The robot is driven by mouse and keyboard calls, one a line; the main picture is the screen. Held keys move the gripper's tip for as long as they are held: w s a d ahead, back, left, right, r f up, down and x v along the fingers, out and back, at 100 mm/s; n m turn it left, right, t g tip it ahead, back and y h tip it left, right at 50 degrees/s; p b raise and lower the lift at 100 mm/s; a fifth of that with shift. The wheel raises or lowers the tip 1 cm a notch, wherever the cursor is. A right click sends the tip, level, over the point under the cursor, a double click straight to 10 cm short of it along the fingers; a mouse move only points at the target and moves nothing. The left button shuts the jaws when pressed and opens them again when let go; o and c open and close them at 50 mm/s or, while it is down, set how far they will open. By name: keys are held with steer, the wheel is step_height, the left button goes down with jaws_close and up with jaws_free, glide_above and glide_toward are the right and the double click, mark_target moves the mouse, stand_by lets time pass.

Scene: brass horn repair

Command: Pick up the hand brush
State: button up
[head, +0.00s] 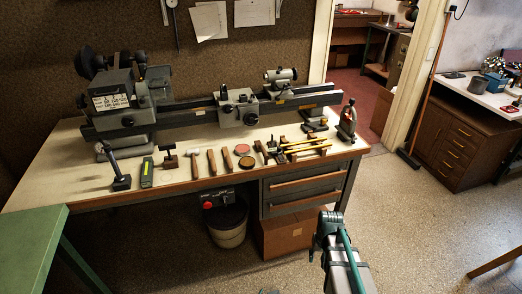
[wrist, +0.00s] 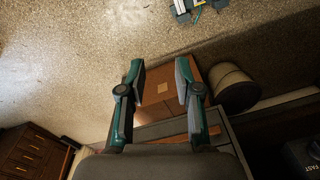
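I cannot pick out the hand brush with certainty among the small tools on the bench (head: 75,187). A brown, wood-topped piece (head: 170,157) stands there left of a pale-headed hammer (head: 195,165), but it is too small to tell whether it is the brush. My gripper (head: 330,218) is in front of the bench's right end, over the floor and apart from the tools. In the wrist view my gripper (wrist: 160,78) has its two fingers spread with nothing between them. No bench tools show clearly in that view.
A lathe (head: 240,108) runs along the back of the bench. Wooden-handled tools (head: 212,162), round tins (head: 246,162) and brass tubes (head: 306,146) crowd the front. A bin (head: 227,222) and cardboard box (head: 283,232) stand below. Floor to the right is mostly clear.

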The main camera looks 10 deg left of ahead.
steer(key=w+a+r+t, duration=0.1)
steer(key=w+a+r, duration=0.15)
steer(key=w, duration=0.45)
steer(key=w+a+r, duration=0.2)
steer(key=w+r, duration=0.2)
steer(key=w, duration=0.3)
steer(key=n+t+y, duration=0.2)
steer(key=n+y, duration=0.1)
glide_toward(262, 146)
steer(key=x, duration=0.2)
steer(key=p+x, duration=0.1)
steer(key=x, duration=0.2)
steer(key=shift+d+f+p, duration=0.25)
steer(key=shift+f+p, duration=0.1)
steer(key=shift+f, duration=0.1)
steer(key=shift+a+p+x, duration=0.1)
steer(key=shift+p+x, duration=0.6)
steer(key=shift+x, duration=0.5)
steer(key=shift+a+p+x, duration=0.15)
steer(key=shift+p+x, duration=0.55)
steer(key=shift+x, duration=0.45)
steer(key=shift+w+f, duration=0.1)
steer(key=shift+f, duration=0.15)
jaws_close()
